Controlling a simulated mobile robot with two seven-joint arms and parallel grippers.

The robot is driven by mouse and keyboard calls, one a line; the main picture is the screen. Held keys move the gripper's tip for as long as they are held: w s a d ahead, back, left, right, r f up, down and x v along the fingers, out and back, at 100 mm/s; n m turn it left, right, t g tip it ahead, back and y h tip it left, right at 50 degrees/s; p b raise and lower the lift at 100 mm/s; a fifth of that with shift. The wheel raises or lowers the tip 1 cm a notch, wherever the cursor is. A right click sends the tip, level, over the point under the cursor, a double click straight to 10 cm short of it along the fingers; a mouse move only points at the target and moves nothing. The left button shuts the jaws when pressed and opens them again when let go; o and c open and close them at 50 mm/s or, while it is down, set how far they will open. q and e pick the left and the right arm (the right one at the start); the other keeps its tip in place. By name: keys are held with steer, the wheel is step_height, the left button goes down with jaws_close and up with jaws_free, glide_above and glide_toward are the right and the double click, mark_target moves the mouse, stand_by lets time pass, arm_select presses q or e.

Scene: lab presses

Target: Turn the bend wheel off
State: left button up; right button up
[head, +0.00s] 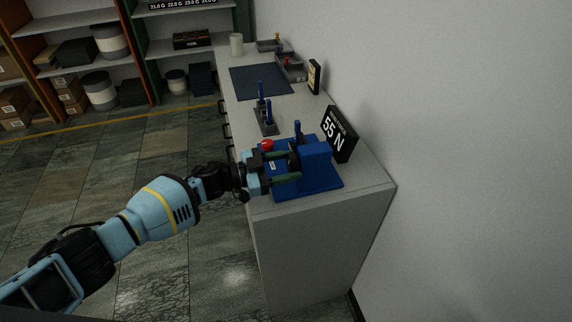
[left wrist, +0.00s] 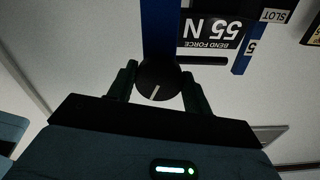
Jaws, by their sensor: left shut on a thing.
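The bend wheel is a dark round knob with a pale line (left wrist: 157,82), seen in the left wrist view between the fingers of my left gripper (left wrist: 158,88). The line leans slightly to the right of upright in that view. The wheel sits on the blue press (head: 316,152) near the front end of the counter; in the head view it is mostly hidden by the gripper. My left gripper (head: 286,166) reaches in from the left and is shut on the wheel, one green finger on each side. My right gripper is not in view.
A black sign reading "55 N" (head: 338,134) stands behind the press. A red button (head: 267,145) is beside the gripper. A grey stand with blue posts (head: 266,121), a dark mat (head: 261,81) and trays (head: 291,67) lie farther along the counter. The wall is close on the right.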

arm_select(q)
steer(key=shift+s+n, duration=0.1)
steer(key=shift+n, duration=2.2)
steer(key=o, duration=1)
steer(key=shift+v, duration=3.9)
